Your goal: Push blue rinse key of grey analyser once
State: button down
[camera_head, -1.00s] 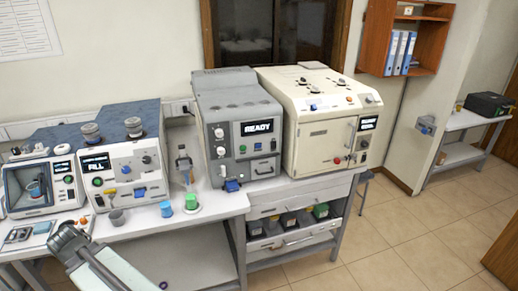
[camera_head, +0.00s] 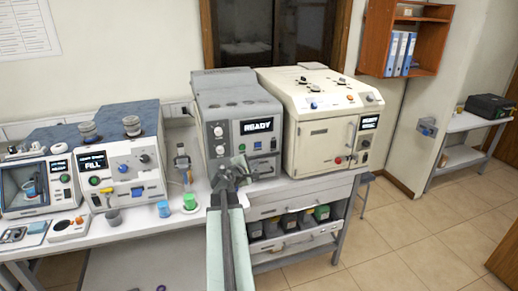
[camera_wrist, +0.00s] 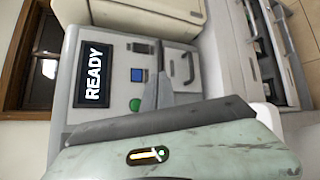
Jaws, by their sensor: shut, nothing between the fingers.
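The grey analyser (camera_head: 215,100) stands on the bench in the head view, its display reading READY. Its blue key (camera_head: 257,146) is a small square between a green button and a dark one below the display. In the wrist view, turned sideways, the blue key (camera_wrist: 137,74) is fully visible just left of my fingertips. My gripper (camera_head: 243,164) is shut and empty in front of the analyser's lower front, below and left of the key in the head view. The gripper (camera_wrist: 160,78) also shows in the wrist view; I cannot tell whether it touches the panel.
A cream machine (camera_head: 315,105) stands close on the right of the analyser. A white machine (camera_head: 125,165) with a FILL display stands on the left. A blue cup (camera_head: 164,209) and a green-based stand (camera_head: 190,201) are on the bench left of my arm.

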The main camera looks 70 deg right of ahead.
aim_at(258, 145)
jog(key=shift+n+g+h, duration=0.3)
jog(key=shift+n+h, duration=0.1)
jog(key=shift+n, duration=0.1)
jog(key=s+d, duration=0.1)
jog(key=s, duration=0.1)
jog(key=s+d+r, duration=0.1)
jog(key=s, duration=0.1)
jog(key=shift+s+d+r, duration=0.1)
jog(key=shift+d, duration=0.2)
jog(key=w+d, duration=0.5)
jog(key=d, duration=0.1)
jog(key=shift+w+d, duration=0.35)
jog(key=shift+d, duration=0.05)
dwell(1.2)
jog(key=shift+w+d, duration=0.2)
jog(key=shift+d, duration=0.1)
